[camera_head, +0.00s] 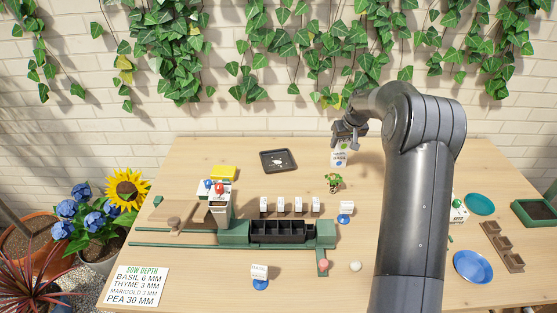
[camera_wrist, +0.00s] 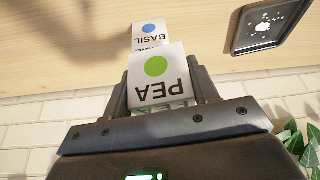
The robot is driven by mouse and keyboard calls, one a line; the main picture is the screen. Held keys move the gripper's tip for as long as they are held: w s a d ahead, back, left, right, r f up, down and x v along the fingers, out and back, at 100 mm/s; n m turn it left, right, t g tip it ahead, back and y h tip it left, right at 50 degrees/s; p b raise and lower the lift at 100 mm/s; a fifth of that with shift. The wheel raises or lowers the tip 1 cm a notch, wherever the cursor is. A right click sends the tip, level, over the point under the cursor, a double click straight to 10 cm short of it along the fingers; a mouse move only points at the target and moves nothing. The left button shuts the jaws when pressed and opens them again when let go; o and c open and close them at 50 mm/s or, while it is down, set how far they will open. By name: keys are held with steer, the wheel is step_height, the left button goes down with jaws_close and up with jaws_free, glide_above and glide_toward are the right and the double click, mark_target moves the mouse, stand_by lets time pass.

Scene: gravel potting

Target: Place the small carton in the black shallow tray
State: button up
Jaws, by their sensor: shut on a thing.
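My gripper (camera_wrist: 162,92) is shut on a white carton (camera_wrist: 158,72) with a green dot and the word PEA. A second white carton (camera_wrist: 150,32), marked BASIL with a blue dot, shows just past it in the wrist view. In the head view my gripper (camera_head: 347,136) is at the back of the table, with the BASIL carton (camera_head: 339,159) below it. I cannot tell whether the two cartons touch. The black shallow tray (camera_head: 288,167) lies to the left of my gripper, with small pale bits in it. It also shows at upper right in the wrist view (camera_wrist: 259,43).
A small plant (camera_head: 334,182) stands in front of the cartons. A green station with a black cell tray (camera_head: 278,238) and several white labels fills the middle. A yellow block (camera_head: 223,172) is left of the black tray. Tabletop between gripper and tray is clear.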

steer(key=a+n, duration=0.2)
steer(key=a, duration=1)
glide_toward(275, 164)
steer(key=shift+w+d+f+y, duration=0.1)
steer(key=shift+w+f+y, duration=0.1)
steer(key=shift+w, duration=0.25)
steer(key=shift+w+d+f+y, duration=0.1)
steer(key=shift+w+f, duration=0.05)
steer(key=shift+w, duration=0.25)
steer(key=shift+w+a+f, duration=0.1)
steer(key=shift+a+f, duration=0.15)
steer(key=shift+f, duration=1.95)
steer(key=o, duration=0.5)
steer(key=shift+f, duration=0.15)
steer(key=shift+o, duration=0.9)
